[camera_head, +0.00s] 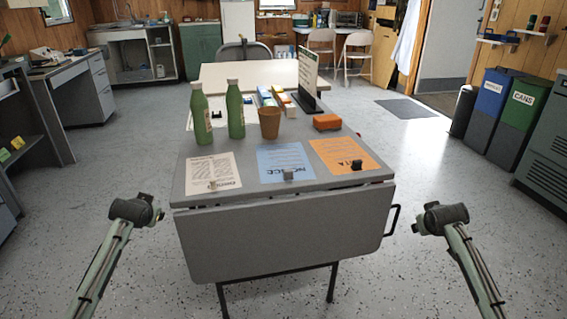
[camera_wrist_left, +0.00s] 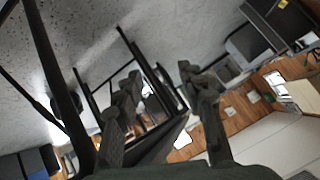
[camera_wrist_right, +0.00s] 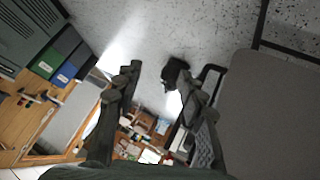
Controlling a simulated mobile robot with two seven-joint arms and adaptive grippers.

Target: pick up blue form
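The blue form (camera_head: 285,158) lies flat on the grey table, between a cream form (camera_head: 212,170) on the left and an orange form (camera_head: 338,155) on the right. A small grey block (camera_head: 288,174) sits on its near edge. My left gripper (camera_wrist_left: 160,80) shows open and empty in the left wrist view. My right gripper (camera_wrist_right: 155,70) shows open and empty in the right wrist view. Both arms are apart from the table, one on each side of its near end. The blue form cannot be made out in either wrist view.
Two green bottles (camera_head: 235,112), a brown cup (camera_head: 269,123), an orange box (camera_head: 326,122) and an upright sign (camera_head: 308,80) stand behind the forms on the table (camera_head: 183,186). Its near leaf (camera_head: 285,235) hangs down. Bins (camera_head: 519,110) stand far right. Floor beside the table is clear.

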